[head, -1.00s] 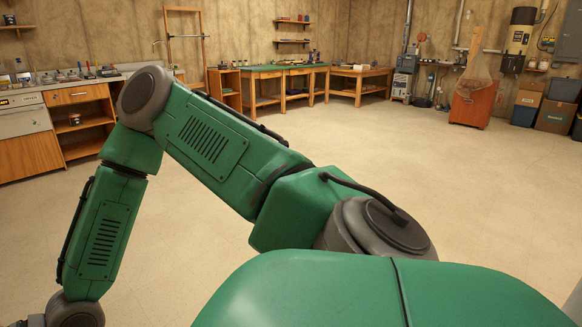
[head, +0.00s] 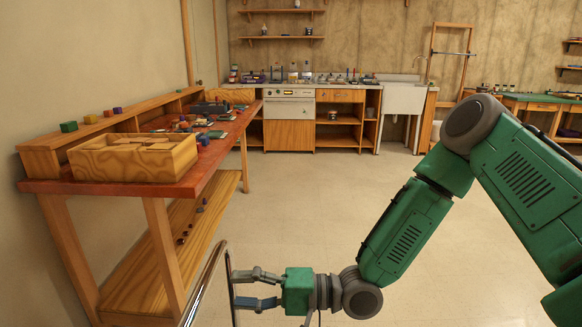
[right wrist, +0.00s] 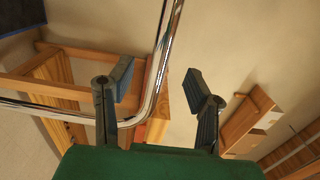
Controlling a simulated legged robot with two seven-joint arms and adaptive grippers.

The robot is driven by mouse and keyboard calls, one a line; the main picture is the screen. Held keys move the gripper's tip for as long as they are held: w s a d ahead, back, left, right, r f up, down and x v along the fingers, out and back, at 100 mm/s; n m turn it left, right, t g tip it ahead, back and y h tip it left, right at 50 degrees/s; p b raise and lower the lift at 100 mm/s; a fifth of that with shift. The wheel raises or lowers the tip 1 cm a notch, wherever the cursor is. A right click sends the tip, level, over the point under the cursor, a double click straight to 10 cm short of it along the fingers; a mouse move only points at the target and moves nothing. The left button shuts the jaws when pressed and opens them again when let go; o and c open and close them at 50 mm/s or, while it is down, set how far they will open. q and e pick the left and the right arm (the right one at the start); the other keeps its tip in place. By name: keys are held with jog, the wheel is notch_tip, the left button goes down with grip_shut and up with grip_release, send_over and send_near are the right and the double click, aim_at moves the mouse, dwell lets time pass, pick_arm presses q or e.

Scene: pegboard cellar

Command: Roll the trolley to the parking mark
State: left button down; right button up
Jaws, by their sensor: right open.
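The chrome tube of the trolley handle (head: 207,277) rises from the bottom edge in the head view. The rest of the trolley is out of frame. In the right wrist view the tube (right wrist: 168,40) runs down between my fingers in the picture and bends off to the left. My right gripper (head: 237,290) is open, its fingertips close to the tube; it also shows in the right wrist view (right wrist: 160,82). I cannot tell if they touch it. My left gripper is not in view. No parking mark is recognisable.
A wooden workbench (head: 214,160) with a wooden box (head: 132,160) and small parts stands along the left wall. A counter with an oven (head: 289,118) and a sink (head: 403,100) lines the back. The floor (head: 300,200) between is clear.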

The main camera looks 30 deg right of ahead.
jog(key=s+f+n+g+h, duration=0.1)
jog(key=s+f+g+h, duration=0.1)
jog(key=s+f+h, duration=0.45)
jog(key=s+f+n+g+h, duration=0.15)
jog(key=s+f, duration=0.25)
jog(key=f, duration=0.6)
jog(key=s+d+f+n+g+h, duration=0.2)
jog(key=s+d, duration=0.3)
jog(key=s, duration=0.3)
jog(key=s+d+f+n+g+h, duration=0.2)
jog(key=s+d+f+g+h, duration=0.1)
jog(key=s+d+f+h, duration=0.2)
jog(key=s+p, duration=0.1)
jog(key=s, duration=0.1)
jog(key=shift+s+d+n+g, duration=0.35)
jog(key=shift+d, duration=0.05)
